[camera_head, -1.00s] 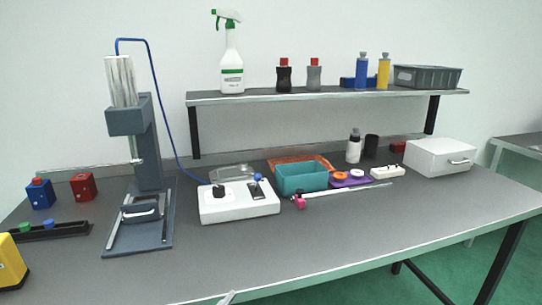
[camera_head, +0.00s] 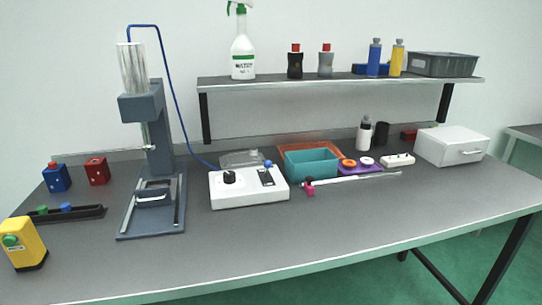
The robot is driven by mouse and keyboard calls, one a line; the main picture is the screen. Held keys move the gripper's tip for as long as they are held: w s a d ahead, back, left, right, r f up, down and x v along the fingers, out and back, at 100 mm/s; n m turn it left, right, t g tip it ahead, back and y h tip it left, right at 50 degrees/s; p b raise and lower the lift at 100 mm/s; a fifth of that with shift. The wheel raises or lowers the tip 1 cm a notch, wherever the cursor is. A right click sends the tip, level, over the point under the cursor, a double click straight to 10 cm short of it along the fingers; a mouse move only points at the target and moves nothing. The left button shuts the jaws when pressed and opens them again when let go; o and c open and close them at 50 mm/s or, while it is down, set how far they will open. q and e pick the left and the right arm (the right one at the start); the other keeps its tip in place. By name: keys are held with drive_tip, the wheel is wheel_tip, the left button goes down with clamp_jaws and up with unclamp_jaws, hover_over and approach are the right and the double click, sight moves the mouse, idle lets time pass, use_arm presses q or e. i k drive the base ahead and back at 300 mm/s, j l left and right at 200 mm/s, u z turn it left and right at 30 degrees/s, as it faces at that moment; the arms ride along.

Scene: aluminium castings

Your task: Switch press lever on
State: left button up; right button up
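The press (camera_head: 158,150) stands upright on the left half of the bench, with a clear cylinder (camera_head: 132,68) on top. A blue hose runs from it to a white control box (camera_head: 249,199). The box carries a black knob (camera_head: 229,177) and, on a dark plate (camera_head: 266,178), a lever with a blue ball tip (camera_head: 267,163). The ball stands at the plate's far end, towards the wall. Neither of my grippers is in view, and nothing touches the lever.
A teal bin (camera_head: 312,166) and a metal rod (camera_head: 352,180) lie right of the control box. A yellow block (camera_head: 28,248) stands at the front left. A shelf (camera_head: 340,83) with bottles overhangs the back. The bench front (camera_head: 300,235) is clear.

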sight(266, 164)
drive_tip(key=i+l, duration=0.15)
drive_tip(key=l, duration=0.2)
drive_tip(key=i+l, duration=0.15)
drive_tip(key=l, duration=0.25)
drive_tip(key=i+l, duration=0.15)
drive_tip(key=l, duration=0.2)
drive_tip(key=i+l+u, duration=0.1)
drive_tip(key=l, duration=0.3)
drive_tip(key=i, duration=0.05)
